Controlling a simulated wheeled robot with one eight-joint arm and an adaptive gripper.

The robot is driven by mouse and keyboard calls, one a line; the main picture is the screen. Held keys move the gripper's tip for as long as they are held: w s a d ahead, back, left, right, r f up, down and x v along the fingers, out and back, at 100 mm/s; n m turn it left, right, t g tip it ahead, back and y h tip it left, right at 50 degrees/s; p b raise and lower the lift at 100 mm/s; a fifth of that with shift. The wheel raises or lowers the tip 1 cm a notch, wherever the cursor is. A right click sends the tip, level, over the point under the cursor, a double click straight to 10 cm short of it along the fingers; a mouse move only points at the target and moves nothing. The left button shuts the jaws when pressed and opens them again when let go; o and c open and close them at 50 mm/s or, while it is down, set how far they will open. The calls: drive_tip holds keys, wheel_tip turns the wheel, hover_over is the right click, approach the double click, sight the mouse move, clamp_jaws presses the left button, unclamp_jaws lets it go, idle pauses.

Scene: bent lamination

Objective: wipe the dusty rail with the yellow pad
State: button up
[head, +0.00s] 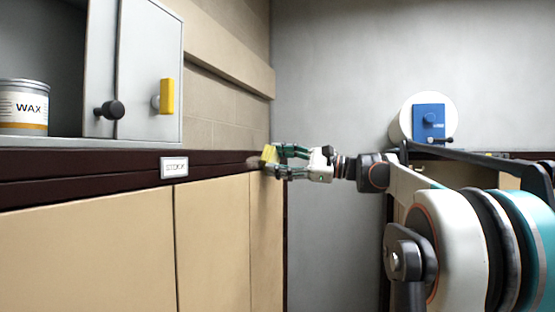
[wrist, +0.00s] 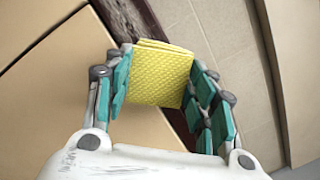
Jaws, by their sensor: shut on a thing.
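The yellow pad (head: 269,154) is held between the fingers of my gripper (head: 274,162), at the far end of the dark red-brown rail (head: 90,183). In the wrist view the pad (wrist: 158,76) is a textured yellow square between the teal finger pads of my gripper (wrist: 160,88). The rail (wrist: 130,20) passes behind the pad there and looks patchy and greyish above it. A dull, dusty-looking patch shows on the rail beside the pad in the head view. I cannot tell whether the pad touches the rail.
A grey cabinet (head: 150,60) with a yellow block (head: 166,96) on its door stands above the rail at left. A wax tin (head: 24,107) sits beside it. A white label (head: 174,167) is on the rail. A white roll with a blue plate (head: 430,122) stands back right.

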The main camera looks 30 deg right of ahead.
sight(279, 160)
drive_tip(key=w+d+p, duration=0.1)
drive_tip(key=w+d, duration=0.1)
drive_tip(key=d, duration=0.1)
drive_tip(key=shift+w+p, duration=0.2)
drive_tip(key=shift+p, duration=0.1)
idle(0.3)
drive_tip(key=shift+s+a+b, duration=0.5)
drive_tip(key=shift+s+a, duration=0.6)
drive_tip(key=shift+a, duration=0.3)
drive_tip(key=shift+a, duration=0.1)
drive_tip(key=shift+s+a, duration=0.2)
drive_tip(key=shift+s+a+b, duration=0.25)
drive_tip(key=shift+s+a, duration=1.05)
drive_tip(key=shift+a, duration=0.35)
drive_tip(key=shift+s+a+b, duration=0.25)
drive_tip(key=shift+s+a, duration=1.05)
drive_tip(key=shift+a, duration=0.35)
drive_tip(key=shift+s+a+b, duration=0.25)
drive_tip(key=shift+s+a, duration=1.05)
drive_tip(key=shift+a, duration=0.35)
